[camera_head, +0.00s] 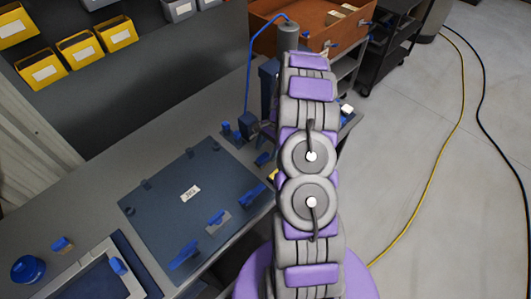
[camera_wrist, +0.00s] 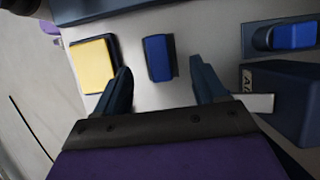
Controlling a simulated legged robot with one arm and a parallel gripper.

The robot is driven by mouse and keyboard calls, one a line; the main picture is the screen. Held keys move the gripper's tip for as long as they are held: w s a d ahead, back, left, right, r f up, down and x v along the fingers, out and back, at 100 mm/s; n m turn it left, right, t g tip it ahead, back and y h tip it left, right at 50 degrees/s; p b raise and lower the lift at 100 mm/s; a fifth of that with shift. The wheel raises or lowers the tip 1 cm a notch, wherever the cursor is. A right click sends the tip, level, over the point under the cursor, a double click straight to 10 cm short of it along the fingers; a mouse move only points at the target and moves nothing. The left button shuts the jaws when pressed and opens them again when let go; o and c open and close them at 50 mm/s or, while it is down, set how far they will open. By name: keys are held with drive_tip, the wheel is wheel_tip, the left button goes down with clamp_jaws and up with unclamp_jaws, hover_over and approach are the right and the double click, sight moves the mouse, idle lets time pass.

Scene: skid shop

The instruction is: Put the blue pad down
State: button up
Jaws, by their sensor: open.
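The blue pad (camera_wrist: 158,57) is a small dark-edged block that appears to lie flat on the light grey surface in the wrist view. My gripper (camera_wrist: 162,82) is open, with one dark finger to the left of the pad and one to the right. Gaps show between the pad and both fingers, and nothing is held. In the head view my arm hides the gripper, and I cannot tell for sure which small blue piece there is the pad.
A yellow pad (camera_wrist: 94,66) lies left of the left finger. A dark labelled block (camera_wrist: 285,95) stands close to the right finger, and a blue-topped part (camera_wrist: 290,36) is behind it. A dark panel (camera_head: 165,215) with blue clamps covers the bench's middle.

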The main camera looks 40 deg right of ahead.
drive_tip(key=s+p+v, duration=0.1)
drive_tip(key=v, duration=0.8)
wheel_tip(320, 180, up, 9)
drive_tip(key=n, duration=0.3)
hover_over(257, 160)
drive_tip(key=s+a+r+n+g+h, duration=0.1)
drive_tip(key=s+a+r+n, duration=0.35)
drive_tip(key=a+r, duration=0.45)
drive_tip(key=s+a+r+n+h, duration=0.1)
drive_tip(key=s+a+n, duration=0.3)
drive_tip(key=s, duration=0.9)
drive_tip(key=s+a+r+n+h, duration=0.2)
drive_tip(key=s+a+r+n, duration=0.2)
drive_tip(key=s+a, duration=0.3)
drive_tip(key=s+n, duration=0.1)
drive_tip(key=s, duration=0.4)
drive_tip(key=shift+s+a+r+h, duration=0.15)
drive_tip(key=shift+s+h, duration=0.15)
drive_tip(key=shift+s, duration=0.05)
